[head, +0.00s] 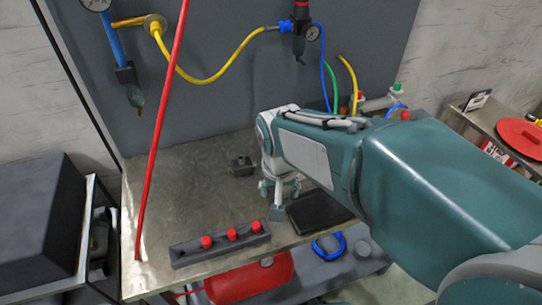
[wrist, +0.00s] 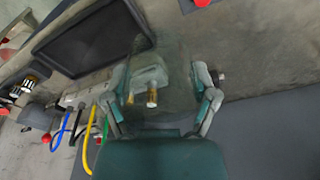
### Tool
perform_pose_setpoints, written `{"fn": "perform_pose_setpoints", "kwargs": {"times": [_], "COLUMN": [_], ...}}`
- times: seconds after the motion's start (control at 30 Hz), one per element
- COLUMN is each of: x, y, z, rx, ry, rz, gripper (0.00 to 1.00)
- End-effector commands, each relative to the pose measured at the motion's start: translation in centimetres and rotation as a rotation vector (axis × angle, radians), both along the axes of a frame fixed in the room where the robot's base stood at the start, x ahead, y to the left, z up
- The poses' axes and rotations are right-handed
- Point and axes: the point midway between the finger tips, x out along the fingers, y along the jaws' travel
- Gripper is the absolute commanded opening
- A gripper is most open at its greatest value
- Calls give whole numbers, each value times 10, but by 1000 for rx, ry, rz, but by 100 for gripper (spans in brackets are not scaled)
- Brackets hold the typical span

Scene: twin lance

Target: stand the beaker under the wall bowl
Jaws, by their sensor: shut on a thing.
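My gripper (head: 275,196) is low over the metal bench in the head view, beside the black tray. In the wrist view my gripper (wrist: 163,80) has its fingers apart around a faint, see-through thing, which I take to be the clear beaker (wrist: 172,72). Its outline is hard to make out, and I cannot tell whether its base touches the bench. Two brass-coloured pieces show at or behind it. The beaker is well right of the left bowl.
A block with red knobs (head: 220,243) lies at the bench's front edge. A black tray (head: 318,211) is right of my gripper, and a small dark block (head: 242,166) behind it. The bench's left middle is clear.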

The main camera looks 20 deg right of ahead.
Motion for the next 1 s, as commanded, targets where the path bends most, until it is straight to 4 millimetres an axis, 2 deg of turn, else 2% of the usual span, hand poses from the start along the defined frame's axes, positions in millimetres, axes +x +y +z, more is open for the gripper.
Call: {"fn": "perform_pose_setpoints", "kwargs": {"times": [0.37, 0.6, 0.93, 1.0], "x": [67, 98, 118, 118], "y": [-12, -17, -20, -20], "z": [-31, -68, -92, -103], "rx": [0, 0, 0, 0], "ry": [3, 5, 2, 4], "rz": [-1, 0, 0, 0], "gripper": [35, 35, 35, 35]}}
